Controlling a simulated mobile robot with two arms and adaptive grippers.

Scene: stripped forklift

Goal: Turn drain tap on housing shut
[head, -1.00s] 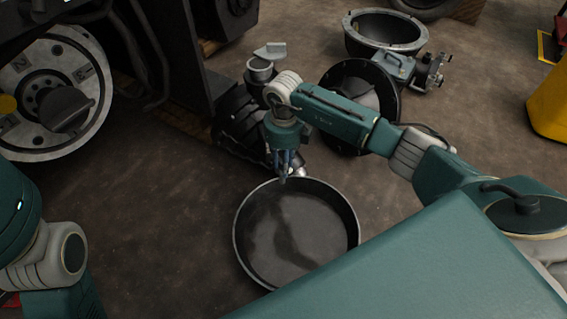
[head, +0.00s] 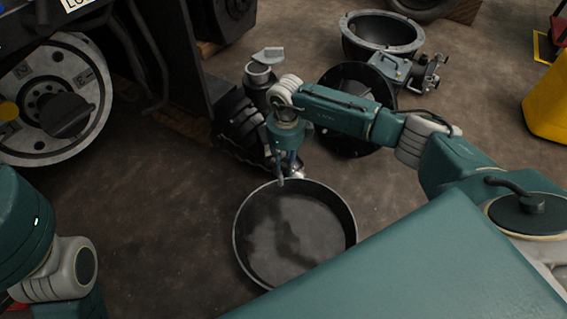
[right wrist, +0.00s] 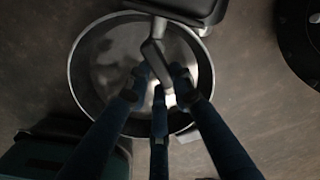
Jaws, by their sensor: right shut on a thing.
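The black ribbed housing (head: 238,125) stands on the floor at the middle of the head view. A small bright metal part (head: 298,170), which looks like the tap, shows low on it beside my fingers. My right gripper (head: 281,178) points down there, just above the pan's far edge. In the right wrist view, a grey bent lever, the drain tap handle (right wrist: 153,50), reaches down between the blue fingers of my right gripper (right wrist: 160,78). They are closed around its end. My left arm shows at the lower left, but its gripper is out of view.
A round dark drain pan (head: 346,212) with a wet-looking bottom sits below the gripper. A black round cover (head: 330,90), a grey bell-shaped casing (head: 350,40) and a pump-like part (head: 425,75) lie behind. The forklift wheel (head: 30,140) stands left. Floor left of the pan is clear.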

